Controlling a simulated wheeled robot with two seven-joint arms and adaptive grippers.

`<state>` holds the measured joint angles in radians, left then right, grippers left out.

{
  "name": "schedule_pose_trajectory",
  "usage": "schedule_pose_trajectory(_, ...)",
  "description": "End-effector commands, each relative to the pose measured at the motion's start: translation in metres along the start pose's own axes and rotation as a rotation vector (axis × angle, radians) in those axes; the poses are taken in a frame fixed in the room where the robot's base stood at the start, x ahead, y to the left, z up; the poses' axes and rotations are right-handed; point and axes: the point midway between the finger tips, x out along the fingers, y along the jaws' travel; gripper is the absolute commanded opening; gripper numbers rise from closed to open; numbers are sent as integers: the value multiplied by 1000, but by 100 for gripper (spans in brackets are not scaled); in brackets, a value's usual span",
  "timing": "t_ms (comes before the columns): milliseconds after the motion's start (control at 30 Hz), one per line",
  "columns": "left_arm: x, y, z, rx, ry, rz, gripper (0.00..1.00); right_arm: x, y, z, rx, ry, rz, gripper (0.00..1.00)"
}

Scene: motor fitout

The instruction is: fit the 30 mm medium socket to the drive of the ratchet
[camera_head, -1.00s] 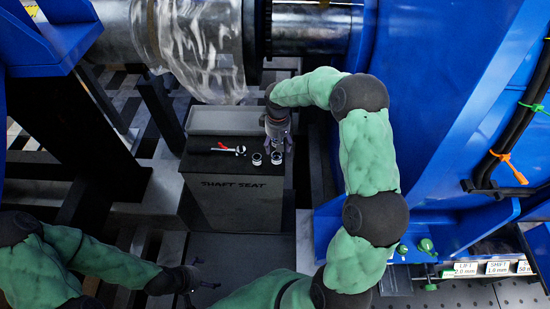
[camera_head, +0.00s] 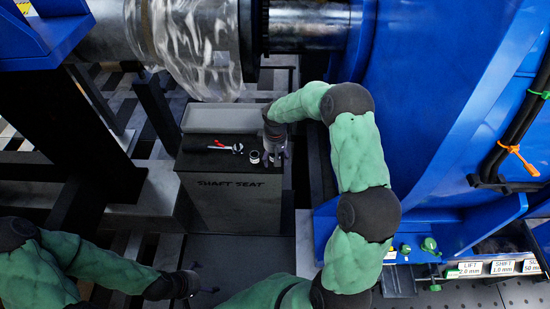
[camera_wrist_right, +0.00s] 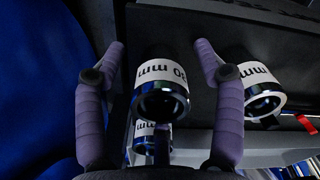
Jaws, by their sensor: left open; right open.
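A second socket (camera_wrist_right: 262,90) is outside the right-hand finger. My left gripper (camera_head: 205,280) is open and empty at lower left, away from the box.
The dark box (camera_head: 232,205) is marked SHAFT SEAT; a grey tray (camera_head: 220,119) is at its back edge. A blue machine housing (camera_head: 440,110) stands close on the right. A shiny shaft (camera_head: 310,25) crosses above. A red piece (camera_wrist_right: 307,122) shows at the wrist view's right edge.

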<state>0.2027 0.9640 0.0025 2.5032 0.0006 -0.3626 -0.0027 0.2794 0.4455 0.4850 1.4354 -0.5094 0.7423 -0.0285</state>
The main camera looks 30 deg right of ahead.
Motion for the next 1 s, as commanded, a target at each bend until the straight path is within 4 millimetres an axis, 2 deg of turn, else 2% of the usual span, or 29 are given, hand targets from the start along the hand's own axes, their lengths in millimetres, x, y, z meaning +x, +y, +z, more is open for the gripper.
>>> schedule_pose_trajectory(33,0,0,0,0,0,0,100,-1,0,0,0,0,0,70)
schedule_pose_trajectory(67,0,0,0,0,0,0,100,-1,0,0,0,0,0,64)
schedule_pose_trajectory(200,0,0,0,0,0,0,100,-1,0,0,0,0,0,24)
schedule_pose_trajectory(300,0,0,0,0,0,0,100,-1,0,0,-1,0,0,0)
schedule_pose_trajectory(667,-2,1,0,0,0,0,100,-4,0,0,-1,1,0,0)
schedule_pose_trajectory(867,-12,4,0,0,0,0,100,-22,0,-1,-1,2,1,0)
schedule_pose_trajectory(967,-21,8,1,0,0,0,100,-39,0,-1,-1,3,1,0)
schedule_pose_trajectory(1000,-23,8,1,0,0,0,100,-44,-6,1,-3,2,1,0)
